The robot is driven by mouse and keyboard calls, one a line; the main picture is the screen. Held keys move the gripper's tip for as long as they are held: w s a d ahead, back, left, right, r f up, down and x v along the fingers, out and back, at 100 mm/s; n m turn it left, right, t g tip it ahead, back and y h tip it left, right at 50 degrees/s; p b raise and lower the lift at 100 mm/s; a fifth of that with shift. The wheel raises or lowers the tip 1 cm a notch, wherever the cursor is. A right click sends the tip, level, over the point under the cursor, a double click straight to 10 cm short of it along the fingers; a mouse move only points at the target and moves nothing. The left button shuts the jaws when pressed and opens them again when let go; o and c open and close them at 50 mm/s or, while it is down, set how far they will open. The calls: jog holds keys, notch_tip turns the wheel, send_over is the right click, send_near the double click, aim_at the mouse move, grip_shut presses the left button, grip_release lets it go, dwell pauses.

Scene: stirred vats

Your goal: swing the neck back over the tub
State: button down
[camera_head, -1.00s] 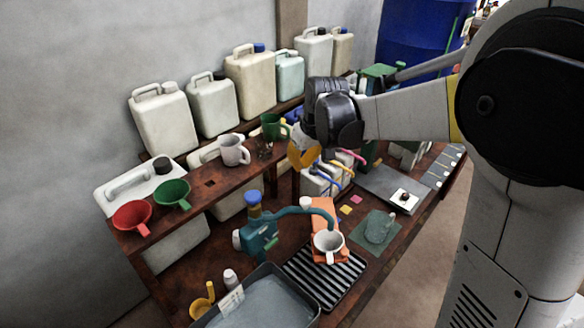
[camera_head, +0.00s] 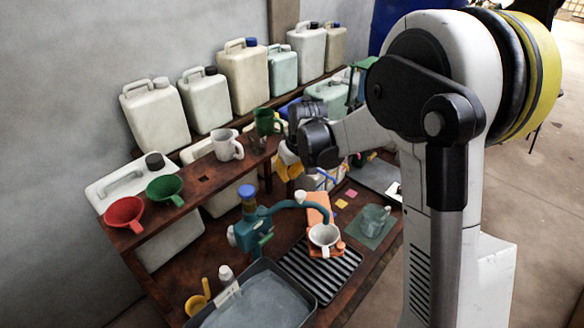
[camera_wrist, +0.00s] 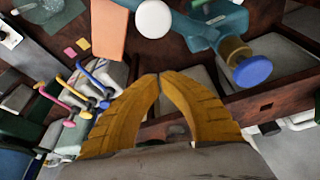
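The teal neck (camera_head: 280,208) curves from its upright body with a blue cap (camera_head: 247,191) to the right. Its outer end lies over the white cup (camera_head: 323,235) on the black ribbed drip tray, not over the tub. A white knob (camera_head: 300,196) sits on top of the neck. The grey tub (camera_head: 262,268) stands in front of the body, holding pale liquid. My gripper (camera_head: 290,168) is behind and above the neck, apart from it. In the wrist view its yellow fingers (camera_wrist: 159,76) meet at the tips with nothing between them; the neck (camera_wrist: 212,22) lies beyond.
The ribbed drip tray (camera_head: 320,272) lies right of the tub. An orange block (camera_head: 318,206) stands behind the cup, and a clear jug (camera_head: 374,218) stands on a green mat. A raised shelf (camera_head: 205,178) with funnels and mugs runs behind. Coloured-handled items (camera_wrist: 85,90) are beside my gripper.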

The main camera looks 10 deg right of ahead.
jog(key=shift+s+d+f, duration=0.1)
jog(key=shift+s+d, duration=0.1)
jog(key=shift+s, duration=0.4)
jog(key=shift+s+d, duration=0.25)
jog(key=shift+s, duration=0.4)
jog(key=shift+s+d+f, duration=0.1)
jog(key=shift+s+d, duration=0.1)
jog(key=shift+s, duration=0.4)
jog(key=shift+r, duration=0.1)
jog(key=shift+s, duration=0.2)
